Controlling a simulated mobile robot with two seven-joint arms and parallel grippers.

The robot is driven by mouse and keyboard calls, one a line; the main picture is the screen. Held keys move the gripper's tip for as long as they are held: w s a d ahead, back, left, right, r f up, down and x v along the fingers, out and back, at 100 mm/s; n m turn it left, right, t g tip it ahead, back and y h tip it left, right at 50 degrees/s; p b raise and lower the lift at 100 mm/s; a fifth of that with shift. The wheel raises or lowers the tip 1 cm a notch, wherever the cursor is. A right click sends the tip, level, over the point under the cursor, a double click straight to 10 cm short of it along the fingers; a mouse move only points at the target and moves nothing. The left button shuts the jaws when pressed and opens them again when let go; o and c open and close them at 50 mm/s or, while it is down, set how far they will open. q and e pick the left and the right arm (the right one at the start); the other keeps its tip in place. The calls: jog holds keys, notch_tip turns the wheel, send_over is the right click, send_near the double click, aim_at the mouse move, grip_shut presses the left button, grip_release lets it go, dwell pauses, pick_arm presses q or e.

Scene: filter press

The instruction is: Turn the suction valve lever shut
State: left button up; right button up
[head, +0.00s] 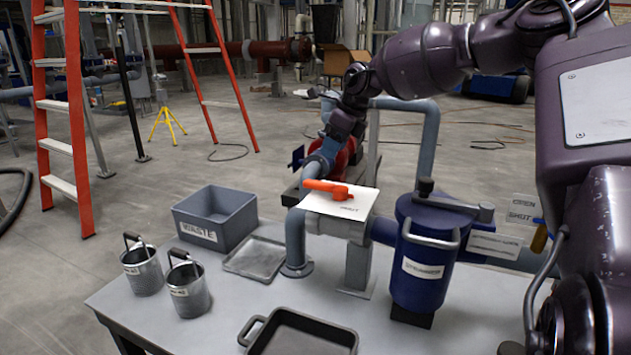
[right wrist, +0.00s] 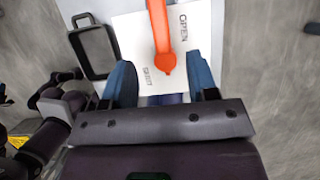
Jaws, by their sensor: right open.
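The orange suction valve lever (head: 325,188) lies over a white label plate (head: 350,209) on top of the valve, its handle pointing left in the head view. In the right wrist view the lever (right wrist: 159,28) points up, away from its round hub. The plate reads OPEN to the right of the handle and SHUT at lower left of the hub. My left gripper is not seen.
The blue strainer (head: 424,260) with a bar handle stands right of the valve. A grey pipe (head: 296,240) rises at its left.

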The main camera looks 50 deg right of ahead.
aim_at(318, 182)
jog(key=b+x, duration=0.1)
jog(key=x, duration=0.2)
jog(key=shift+f, duration=0.3)
jog(key=b+x, duration=0.2)
jog(key=x, duration=0.3)
jog(key=shift+w+a+f, duration=0.1)
jog(key=shift+f, duration=0.1)
jog(key=shift+w+f, duration=0.3)
jog(key=shift+f, duration=0.3)
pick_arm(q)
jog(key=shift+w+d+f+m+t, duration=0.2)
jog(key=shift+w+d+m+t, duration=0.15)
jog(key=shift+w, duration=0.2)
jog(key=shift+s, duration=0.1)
pick_arm(e)
jog(key=shift+c, duration=0.3)
grip_shut()
